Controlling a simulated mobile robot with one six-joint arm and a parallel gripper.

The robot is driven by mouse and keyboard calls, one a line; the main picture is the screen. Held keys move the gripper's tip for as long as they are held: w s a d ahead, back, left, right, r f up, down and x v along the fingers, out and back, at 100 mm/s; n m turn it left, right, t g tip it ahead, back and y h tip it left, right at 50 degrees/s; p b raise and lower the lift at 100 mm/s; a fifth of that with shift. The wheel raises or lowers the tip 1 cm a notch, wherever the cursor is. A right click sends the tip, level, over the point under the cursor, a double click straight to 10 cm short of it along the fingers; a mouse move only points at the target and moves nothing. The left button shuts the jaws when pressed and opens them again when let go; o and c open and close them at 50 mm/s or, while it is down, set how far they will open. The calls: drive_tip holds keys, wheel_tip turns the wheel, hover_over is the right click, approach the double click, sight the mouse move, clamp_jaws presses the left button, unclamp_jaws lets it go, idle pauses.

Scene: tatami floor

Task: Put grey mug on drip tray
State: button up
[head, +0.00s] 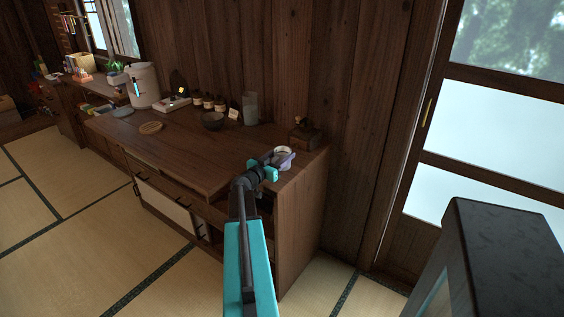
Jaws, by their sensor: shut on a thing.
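My gripper (273,166) is at the right end of the wooden counter. It is shut on the grey mug (285,162), a pale grey-violet cup with its open rim facing up. The mug looks roughly upright, and the teal gripper parts hide some of its near left side. I cannot tell whether its base touches the counter top. I cannot identify the drip tray for sure. A flat round tan piece (151,127) lies on the counter's left part, near a white rounded dispenser (143,85).
Behind the mug stands a small dark wooden box (304,136). The counter's front middle is clear.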

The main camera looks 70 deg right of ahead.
drive_tip(key=shift+r, duration=0.1)
drive_tip(key=shift+r+b, duration=0.55)
drive_tip(key=shift+r, duration=0.9)
drive_tip(key=shift+s+a+r, duration=0.15)
drive_tip(key=shift+a+r, duration=0.1)
drive_tip(key=shift+a, duration=0.05)
drive_tip(key=s+a+r+p, duration=0.1)
drive_tip(key=s+a+p, duration=0.1)
drive_tip(key=a, duration=1)
drive_tip(key=shift+s+a+r+p, duration=0.15)
drive_tip(key=shift+s+r+p, duration=0.25)
drive_tip(key=shift+s, duration=0.35)
drive_tip(key=a+p, duration=0.1)
drive_tip(key=p, duration=0.5)
drive_tip(key=shift+s+p, duration=0.1)
drive_tip(key=shift+p, duration=0.25)
drive_tip(key=a+p, duration=0.1)
drive_tip(key=p, duration=0.2)
drive_tip(key=shift+s+p, duration=0.1)
drive_tip(key=shift+p, duration=0.3)
drive_tip(key=shift+s+a+f+p, duration=0.15)
drive_tip(key=shift+a+p, duration=0.1)
drive_tip(key=shift+p, duration=0.55)
